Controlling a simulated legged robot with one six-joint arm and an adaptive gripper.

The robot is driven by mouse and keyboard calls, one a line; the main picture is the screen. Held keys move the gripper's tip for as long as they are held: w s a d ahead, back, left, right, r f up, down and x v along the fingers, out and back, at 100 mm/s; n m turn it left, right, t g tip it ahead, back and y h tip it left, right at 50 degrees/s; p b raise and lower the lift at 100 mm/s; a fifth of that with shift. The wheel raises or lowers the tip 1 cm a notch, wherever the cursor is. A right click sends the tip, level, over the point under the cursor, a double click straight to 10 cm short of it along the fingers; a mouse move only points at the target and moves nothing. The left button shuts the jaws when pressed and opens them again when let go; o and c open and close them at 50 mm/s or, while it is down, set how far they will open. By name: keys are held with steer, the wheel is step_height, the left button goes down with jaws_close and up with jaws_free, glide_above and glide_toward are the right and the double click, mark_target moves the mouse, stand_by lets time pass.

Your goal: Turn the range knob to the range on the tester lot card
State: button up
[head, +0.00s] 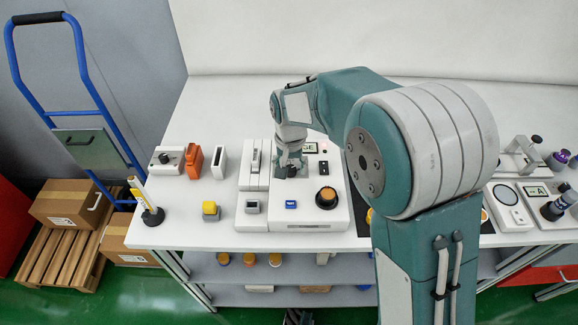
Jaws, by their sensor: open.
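The tester is a white unit (307,224) on the bench, left of my large arm link. A round black knob with an orange-tan ring (326,196) sits on its right side; its pointer setting is too small to read. A small display or label (310,148) with dark characters shows at its back, partly hidden by my arm. A small blue part (291,204) is on its front left. My gripper (291,173) is open and points down over the tester's back left, behind and left of the knob and apart from it. I cannot make out a lot card for certain.
White slotted modules (255,165) adjoin the tester on the left. An orange block (193,161), a white box with a black knob (167,160) and a yellow-topped block (210,211) stand further left. Instruments (508,205) stand at right. My arm hides the bench's middle right.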

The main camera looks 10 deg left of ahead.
mark_target(291, 168)
step_height(291, 168, up, 12)
stand_by(0.4)
steer(key=shift+a+f, duration=0.1)
steer(key=shift+a, duration=0.05)
steer(key=s+d+r+t, duration=0.1)
steer(key=s+d+r, duration=0.25)
steer(key=d, duration=0.45)
steer(key=s+d+r+t, duration=0.1)
steer(key=s+d+r, duration=0.25)
steer(key=d, duration=0.45)
steer(key=s+d+f+m+t, duration=0.1)
steer(key=s+d+t, duration=0.2)
steer(key=s+d, duration=0.9)
steer(key=shift+s+f+t, duration=0.2)
steer(key=shift+s+t, duration=0.1)
steer(key=shift+s, duration=0.2)
